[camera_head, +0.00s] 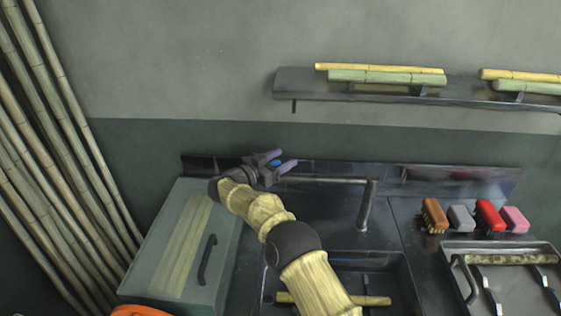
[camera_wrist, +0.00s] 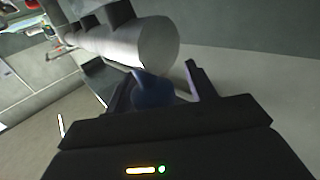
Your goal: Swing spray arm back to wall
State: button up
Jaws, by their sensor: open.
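The spray arm is a dark metal pipe (camera_head: 330,180) that runs left from an upright post (camera_head: 368,207) behind the sink. Its left end reaches my gripper (camera_head: 281,161). A blue piece (camera_head: 275,163) shows between my fingers there. In the wrist view my gripper (camera_wrist: 155,80) is open, with one finger on each side of the blue piece (camera_wrist: 153,93). A thick pale grey cylinder (camera_wrist: 150,42), apparently the pipe's end, lies just beyond it. I cannot tell whether the fingers touch the blue piece. The wall (camera_head: 200,60) is behind the counter.
A green box (camera_head: 165,270) with a dark handle stands left of the sink (camera_head: 390,275), where a cane piece lies. Several brushes and blocks (camera_head: 460,217) and a tray (camera_head: 510,285) are right. A shelf (camera_head: 460,97) holds canes above. Tall canes (camera_head: 60,150) lean at left.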

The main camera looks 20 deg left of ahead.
jog(key=shift+s, duration=0.2)
jog(key=shift+s+a, duration=0.25)
jog(key=shift+s, duration=0.15)
jog(key=b+v, duration=0.2)
jog(key=v, duration=1.4)
jog(key=shift+s+b, duration=0.2)
jog(key=shift+b, duration=0.2)
jog(key=shift+r, duration=0.1)
